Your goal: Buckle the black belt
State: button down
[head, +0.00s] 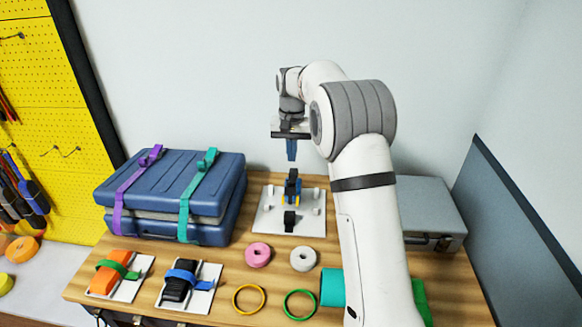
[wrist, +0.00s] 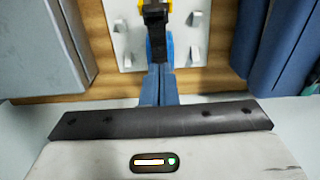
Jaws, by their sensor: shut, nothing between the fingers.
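The black belt (head: 292,183) stands on a white plate (head: 266,221) near the middle of the table, with another black part (head: 289,220) at the plate's front. A yellow and blue piece sits at the belt's foot; it may be the buckle, but its details are too small to tell. My gripper (head: 291,157), with blue fingers, points down just above the belt, apart from it, shut and empty. In the wrist view, the black belt (wrist: 155,20) shows beyond the shut fingers (wrist: 158,70), with yellow around its top. The fingers cover part of the plate (wrist: 120,40).
Small pegs stand on both sides of the plate. A blue case (head: 170,185) with purple and teal straps lies left, a grey case (head: 428,205) right. Pink (head: 258,255) and white (head: 303,259) rolls, rings and two strapped blocks lie in front.

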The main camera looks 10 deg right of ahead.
aim_at(292, 185)
notch_tip(292, 185, down, 2)
jog(key=shift+s+f, duration=0.1)
jog(key=shift+s, duration=0.05)
jog(key=s, duration=0.3)
jog(key=shift+a+p, duration=0.3)
jog(key=shift+s+a+f, duration=0.1)
jog(key=shift+s+f, duration=0.1)
jog(key=shift+s, duration=0.15)
jog(key=shift+a+f, duration=0.1)
